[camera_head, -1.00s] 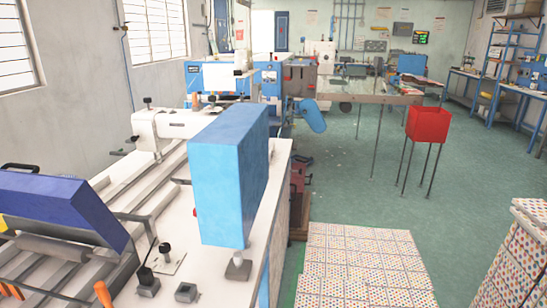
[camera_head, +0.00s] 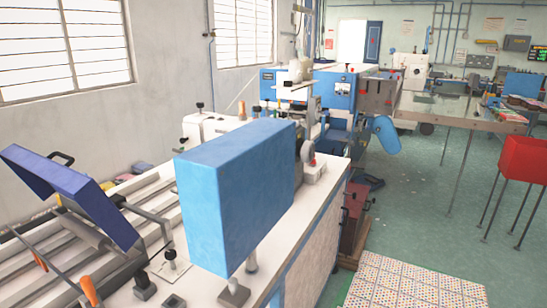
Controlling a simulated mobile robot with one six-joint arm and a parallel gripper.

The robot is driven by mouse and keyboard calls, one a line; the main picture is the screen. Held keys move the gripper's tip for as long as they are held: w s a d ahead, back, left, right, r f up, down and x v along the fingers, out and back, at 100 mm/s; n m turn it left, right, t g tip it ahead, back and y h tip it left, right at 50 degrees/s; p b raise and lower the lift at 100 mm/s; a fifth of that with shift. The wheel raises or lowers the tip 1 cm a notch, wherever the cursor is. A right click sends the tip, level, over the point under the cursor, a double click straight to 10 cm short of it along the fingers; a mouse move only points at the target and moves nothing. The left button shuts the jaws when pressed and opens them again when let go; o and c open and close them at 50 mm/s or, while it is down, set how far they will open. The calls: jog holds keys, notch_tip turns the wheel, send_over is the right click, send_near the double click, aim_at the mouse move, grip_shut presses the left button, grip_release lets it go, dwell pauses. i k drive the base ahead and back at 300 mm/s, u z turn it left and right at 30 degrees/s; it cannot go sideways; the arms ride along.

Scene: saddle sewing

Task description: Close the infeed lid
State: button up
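The dark blue lid (camera_head: 72,198), which I take to be the infeed lid, is in the left of the head view. It is raised and tilted over the infeed end of the long white machine (camera_head: 318,200). A black handle (camera_head: 61,158) sits on its upper edge. Grey hinge arms (camera_head: 140,212) join it to the machine's side. A grey roller (camera_head: 83,232) and pale rails show below and behind it. My gripper is not in view.
A large light blue box-shaped housing (camera_head: 235,195) stands on the machine to the lid's right. Orange-handled levers (camera_head: 90,290) stick up in front. A dotted stack (camera_head: 410,285) and a red bin (camera_head: 525,160) stand right, with green floor (camera_head: 420,215) open between.

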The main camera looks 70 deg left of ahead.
aim_at(46, 176)
jog(key=u, duration=1.3)
jog(key=i, duration=2.45)
jog(key=u, duration=3.7)
jog(key=i, duration=0.5)
jog(key=z, duration=0.2)
